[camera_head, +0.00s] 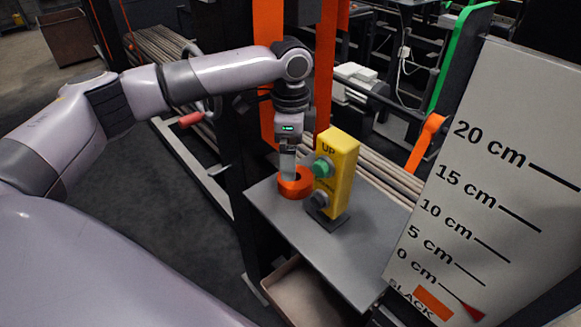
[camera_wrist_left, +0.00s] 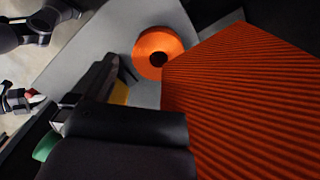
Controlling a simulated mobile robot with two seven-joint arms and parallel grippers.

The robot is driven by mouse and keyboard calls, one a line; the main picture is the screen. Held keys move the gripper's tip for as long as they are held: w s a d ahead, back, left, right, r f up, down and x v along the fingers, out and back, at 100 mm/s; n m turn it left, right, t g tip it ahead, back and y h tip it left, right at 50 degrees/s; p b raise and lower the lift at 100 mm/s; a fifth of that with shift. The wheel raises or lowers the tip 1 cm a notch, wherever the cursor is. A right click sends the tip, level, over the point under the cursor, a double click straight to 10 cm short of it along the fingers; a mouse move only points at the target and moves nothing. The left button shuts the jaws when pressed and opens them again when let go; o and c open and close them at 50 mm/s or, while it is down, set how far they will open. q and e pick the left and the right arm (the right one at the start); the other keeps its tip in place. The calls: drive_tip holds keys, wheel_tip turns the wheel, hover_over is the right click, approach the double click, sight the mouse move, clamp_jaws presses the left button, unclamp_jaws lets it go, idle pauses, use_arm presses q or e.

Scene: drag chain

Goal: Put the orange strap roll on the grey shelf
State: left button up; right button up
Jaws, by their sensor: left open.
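The orange strap roll (camera_head: 297,189) lies flat on the grey shelf (camera_head: 345,262), near its far left end, beside the yellow button box. In the left wrist view the roll (camera_wrist_left: 152,47) shows its round face and dark centre hole, with the pale grey shelf surface (camera_wrist_left: 88,58) around it. My left gripper (camera_head: 288,177) points down, with its fingertips just at the roll in the head view. It is open and does not grip the roll; I cannot tell whether a finger touches it. My right gripper is not in view.
The yellow button box (camera_head: 340,165) with a green button stands on the shelf right beside the roll. A ribbed orange strip (camera_wrist_left: 240,100) is close on the right in the wrist view. A ruler board (camera_head: 490,170) stands at the right. The shelf's near part is clear.

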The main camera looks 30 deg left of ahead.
use_arm(q)
wheel_tip(320, 180, up, 6)
drive_tip(key=shift+r, duration=0.15)
drive_tip(key=shift+s, duration=0.1)
idle(0.5)
